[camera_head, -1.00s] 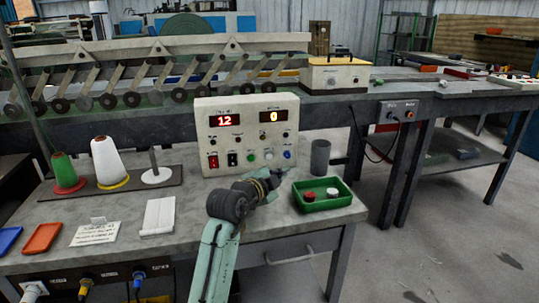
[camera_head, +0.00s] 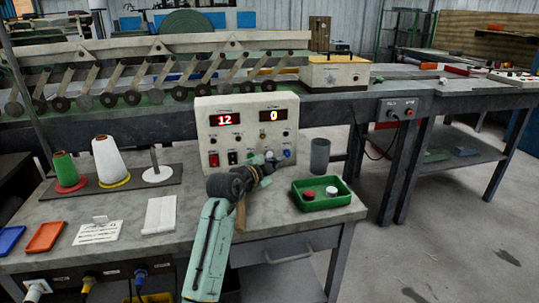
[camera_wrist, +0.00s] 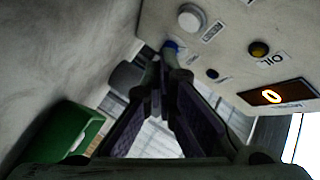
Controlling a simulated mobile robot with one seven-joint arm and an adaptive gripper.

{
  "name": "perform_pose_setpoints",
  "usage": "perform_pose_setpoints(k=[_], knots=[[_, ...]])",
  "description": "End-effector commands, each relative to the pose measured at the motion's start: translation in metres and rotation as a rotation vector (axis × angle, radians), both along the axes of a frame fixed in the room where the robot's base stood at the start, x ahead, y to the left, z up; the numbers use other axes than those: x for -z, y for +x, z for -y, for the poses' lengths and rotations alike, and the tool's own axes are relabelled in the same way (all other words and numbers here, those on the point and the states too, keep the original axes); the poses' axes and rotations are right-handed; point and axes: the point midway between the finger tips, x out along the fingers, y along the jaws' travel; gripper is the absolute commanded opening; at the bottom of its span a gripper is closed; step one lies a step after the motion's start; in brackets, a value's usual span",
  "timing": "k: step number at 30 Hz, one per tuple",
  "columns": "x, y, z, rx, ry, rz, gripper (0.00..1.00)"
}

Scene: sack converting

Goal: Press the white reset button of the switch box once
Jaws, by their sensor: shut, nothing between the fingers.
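The cream switch box (camera_head: 247,112) stands at the back of the bench, with red displays reading 12 and 0. In the wrist view its white button (camera_wrist: 191,17) is at the upper middle, uncovered and apart from the fingers. A blue button (camera_wrist: 171,46) lies just beyond the fingertips and is partly hidden by them. My gripper (camera_wrist: 166,66) is shut and empty, its tips close to the lower right of the panel. In the head view my gripper (camera_head: 277,164) covers part of the panel's lower edge. Contact with the panel cannot be told.
A green tray (camera_head: 322,204) with a red and a white piece stands right of my gripper. A grey cup (camera_head: 319,156) stands beside the box. Thread cones (camera_head: 110,160) on a rack, a white block (camera_head: 160,214) and orange tray (camera_head: 44,237) are at the left.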

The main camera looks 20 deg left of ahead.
Motion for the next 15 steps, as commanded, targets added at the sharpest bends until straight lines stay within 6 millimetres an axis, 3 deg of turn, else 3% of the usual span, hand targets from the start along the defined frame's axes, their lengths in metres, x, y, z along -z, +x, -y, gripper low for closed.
perform_pose_setpoints(k=[6, 15], knots=[[0.001, 0.016, -0.01, 0.001, -0.001, 0.002, 0.0], [0.0, 0.019, -0.012, 0.001, 0.0, 0.002, 0.0]])
